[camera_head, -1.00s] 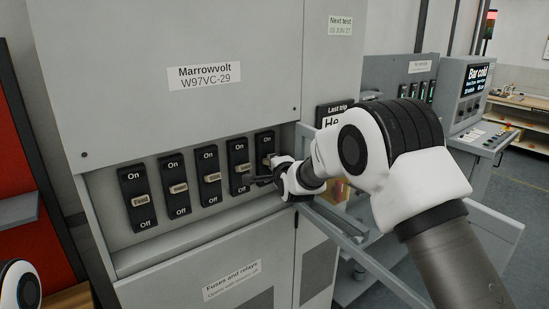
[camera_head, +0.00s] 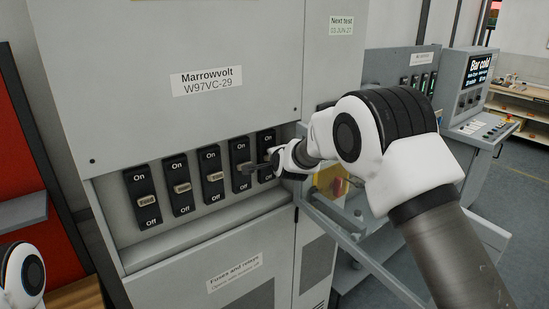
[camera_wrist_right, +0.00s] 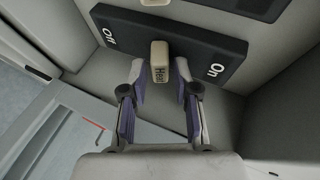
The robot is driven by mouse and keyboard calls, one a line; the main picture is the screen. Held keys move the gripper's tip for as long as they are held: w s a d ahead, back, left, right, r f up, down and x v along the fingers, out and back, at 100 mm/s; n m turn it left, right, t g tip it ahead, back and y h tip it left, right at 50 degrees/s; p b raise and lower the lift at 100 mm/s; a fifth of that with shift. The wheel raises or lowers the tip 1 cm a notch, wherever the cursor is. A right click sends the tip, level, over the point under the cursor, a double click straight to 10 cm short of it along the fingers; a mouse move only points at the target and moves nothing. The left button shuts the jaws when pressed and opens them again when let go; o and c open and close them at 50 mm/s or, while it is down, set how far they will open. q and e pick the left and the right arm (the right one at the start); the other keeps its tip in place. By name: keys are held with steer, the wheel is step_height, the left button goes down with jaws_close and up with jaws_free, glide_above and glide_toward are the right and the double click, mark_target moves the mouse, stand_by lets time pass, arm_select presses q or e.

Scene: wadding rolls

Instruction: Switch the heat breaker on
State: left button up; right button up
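The heat breaker is a black plate (camera_wrist_right: 205,55) with a pale toggle (camera_wrist_right: 158,68) marked "Heat". In the right wrist view "Off" is at the left end and "On" at the right; the toggle stands near the middle, so its setting is hard to tell. My right gripper (camera_wrist_right: 161,72) is open, its fingertips on either side of the toggle with gaps showing. In the head view my right gripper (camera_head: 263,165) is at the rightmost breaker (camera_head: 266,142) and hides its toggle. My left gripper is out of view.
Several similar breakers, such as the leftmost (camera_head: 142,198), line the recess of the grey Marrowvolt cabinet (camera_head: 190,125). The recess has a ledge below. An open frame or door (camera_head: 370,265) juts out beneath my right arm. A control console (camera_head: 468,95) stands behind at right.

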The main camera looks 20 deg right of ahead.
steer(key=shift+s+r, duration=0.1)
steer(key=d+v, duration=0.1)
steer(key=v, duration=1)
steer(key=shift+s+a, duration=0.3)
steer(key=shift+a, duration=0.2)
